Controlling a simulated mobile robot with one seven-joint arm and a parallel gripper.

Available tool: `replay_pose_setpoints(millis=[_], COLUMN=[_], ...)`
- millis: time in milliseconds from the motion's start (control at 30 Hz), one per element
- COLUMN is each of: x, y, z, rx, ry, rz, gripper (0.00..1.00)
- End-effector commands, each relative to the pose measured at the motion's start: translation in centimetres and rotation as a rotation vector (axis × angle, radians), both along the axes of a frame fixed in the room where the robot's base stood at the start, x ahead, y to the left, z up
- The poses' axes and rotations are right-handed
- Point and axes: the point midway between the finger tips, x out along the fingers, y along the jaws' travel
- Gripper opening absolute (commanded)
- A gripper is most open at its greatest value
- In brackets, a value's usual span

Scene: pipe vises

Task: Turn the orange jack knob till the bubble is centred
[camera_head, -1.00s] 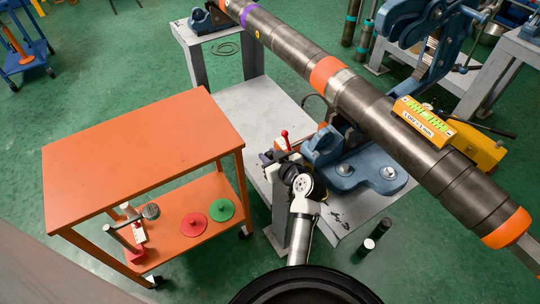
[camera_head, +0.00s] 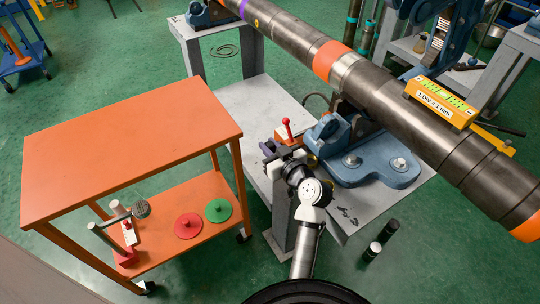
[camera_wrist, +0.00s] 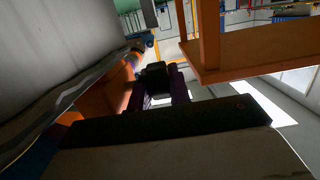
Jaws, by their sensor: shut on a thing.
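My gripper (camera_head: 278,152) is at the small orange jack (camera_head: 311,136) under the pipe (camera_head: 378,88), beside the blue vise base. In the wrist view its purple fingers (camera_wrist: 158,92) are closed on a dark block-like piece (camera_wrist: 155,74), which seems to be the jack's knob; an orange surface (camera_wrist: 108,92) is right beside it. The knob is hidden in the head view. The orange-yellow level (camera_head: 443,103) lies along the pipe, with green vials and a "1 DIV = 1 mm" label. I cannot read the bubble's position.
An orange cart (camera_head: 130,150) stands to the left, with a red disc (camera_head: 188,225) and a green disc (camera_head: 218,210) on its lower shelf. The blue vise base (camera_head: 380,165) is close right of my gripper, on a grey bench (camera_head: 258,105).

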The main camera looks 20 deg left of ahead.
Motion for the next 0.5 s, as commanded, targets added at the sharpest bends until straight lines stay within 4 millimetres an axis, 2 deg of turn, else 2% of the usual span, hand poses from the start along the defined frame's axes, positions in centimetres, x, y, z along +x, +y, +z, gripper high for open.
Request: replay_pose_setpoints(millis=[33,500], x=[0.02,-0.04], y=[-0.02,-0.06], z=[-0.48,0.05], rx=[0.01,0.028], ry=[-0.009,-0.023], rz=[-0.001,0.0], gripper=[0.0,0.0])
